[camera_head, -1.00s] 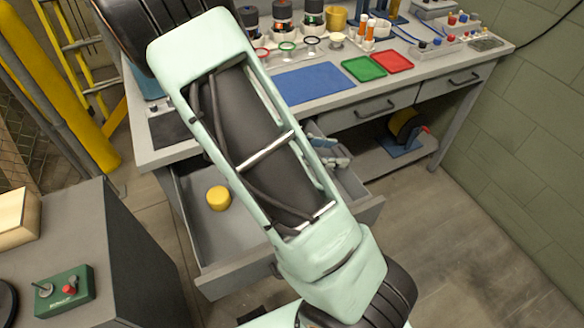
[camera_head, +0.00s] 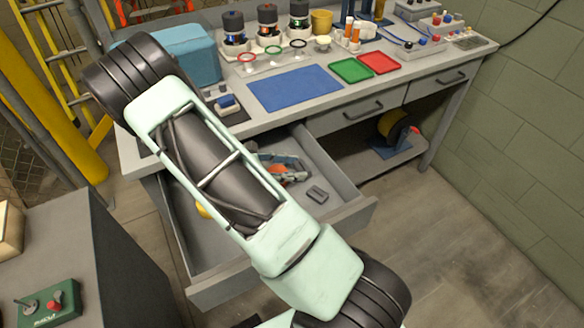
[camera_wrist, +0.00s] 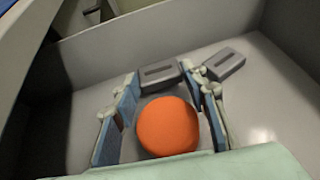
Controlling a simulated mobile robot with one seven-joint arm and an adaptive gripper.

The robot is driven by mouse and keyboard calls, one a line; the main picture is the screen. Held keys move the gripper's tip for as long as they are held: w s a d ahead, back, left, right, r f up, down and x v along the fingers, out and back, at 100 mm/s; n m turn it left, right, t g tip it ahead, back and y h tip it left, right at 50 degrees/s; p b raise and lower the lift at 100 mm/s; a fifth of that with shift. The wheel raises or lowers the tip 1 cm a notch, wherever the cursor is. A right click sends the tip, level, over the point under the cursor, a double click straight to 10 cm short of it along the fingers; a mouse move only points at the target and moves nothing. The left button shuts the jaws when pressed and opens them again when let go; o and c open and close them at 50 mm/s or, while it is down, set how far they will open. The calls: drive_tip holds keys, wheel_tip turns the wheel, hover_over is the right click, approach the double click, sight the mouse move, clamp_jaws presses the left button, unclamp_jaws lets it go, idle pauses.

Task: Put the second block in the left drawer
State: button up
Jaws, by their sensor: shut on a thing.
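My gripper (camera_head: 287,172) is inside the open left drawer (camera_head: 215,289), low over its floor. In the wrist view its blue-padded fingers (camera_wrist: 165,92) are closed on both sides of a round orange block (camera_wrist: 168,127). A little of the orange also shows in the head view. A yellow round block (camera_head: 203,211) lies in the drawer, mostly hidden behind my arm. I cannot tell whether the orange block touches the drawer floor.
Two grey slotted blocks lie in the drawer just past my fingertips, one ahead (camera_wrist: 158,74) and one to the right (camera_wrist: 225,64). Drawer walls rise close around. The bench top (camera_head: 285,118) above holds a blue mat (camera_head: 293,88) and red and green trays.

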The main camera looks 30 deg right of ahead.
drive_tip(key=shift+f+b, duration=0.3)
drive_tip(key=shift+f, duration=0.1)
drive_tip(key=shift+f, duration=0.15)
drive_tip(key=o, duration=1.5)
drive_tip(key=shift+s+f, duration=0.1)
drive_tip(key=shift+r, duration=0.3)
drive_tip(key=v, duration=0.8)
drive_tip(key=p+v, duration=0.1)
drive_tip(key=v, duration=0.3)
drive_tip(key=shift+r, duration=0.4)
